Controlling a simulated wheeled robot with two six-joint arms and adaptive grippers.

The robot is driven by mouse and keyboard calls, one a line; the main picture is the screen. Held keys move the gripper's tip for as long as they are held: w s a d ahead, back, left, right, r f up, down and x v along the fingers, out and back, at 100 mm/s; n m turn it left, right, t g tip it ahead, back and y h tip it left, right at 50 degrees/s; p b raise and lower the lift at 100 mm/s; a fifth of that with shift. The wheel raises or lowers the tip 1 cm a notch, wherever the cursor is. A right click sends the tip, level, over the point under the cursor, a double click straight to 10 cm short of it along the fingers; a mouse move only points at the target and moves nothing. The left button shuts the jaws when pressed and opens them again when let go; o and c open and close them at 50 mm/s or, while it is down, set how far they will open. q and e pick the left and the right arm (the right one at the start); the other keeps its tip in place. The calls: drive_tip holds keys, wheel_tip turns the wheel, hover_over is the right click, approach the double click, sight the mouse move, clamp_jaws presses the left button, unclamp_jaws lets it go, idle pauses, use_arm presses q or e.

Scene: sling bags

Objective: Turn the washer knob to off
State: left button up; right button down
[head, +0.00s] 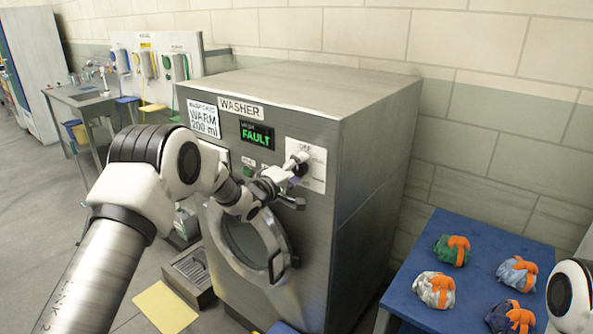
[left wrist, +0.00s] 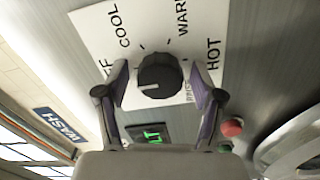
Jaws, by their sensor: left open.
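The washer (head: 345,110) is a grey steel cabinet with a round door. Its dark round knob (left wrist: 160,74) sits on a white dial plate (left wrist: 92,32) with COOL, WARM and HOT lettering and a partly hidden label ending in F. A pale mark shows on the knob's lower part in the left wrist view; I cannot tell which label it matches. My left gripper (head: 293,177) is at the dial plate in the head view. In the left wrist view its open fingers (left wrist: 159,68) stand on either side of the knob, with gaps visible. My right gripper is out of view.
A green display (head: 257,135) reads FAULT. Red (left wrist: 232,127) and green buttons sit near the knob. The round door (head: 245,245) is below. A blue table (head: 480,255) with several bundled bags stands at right. A yellow mat (head: 165,307) lies on the floor.

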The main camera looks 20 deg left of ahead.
use_arm(q)
drive_tip(key=v, duration=1.2)
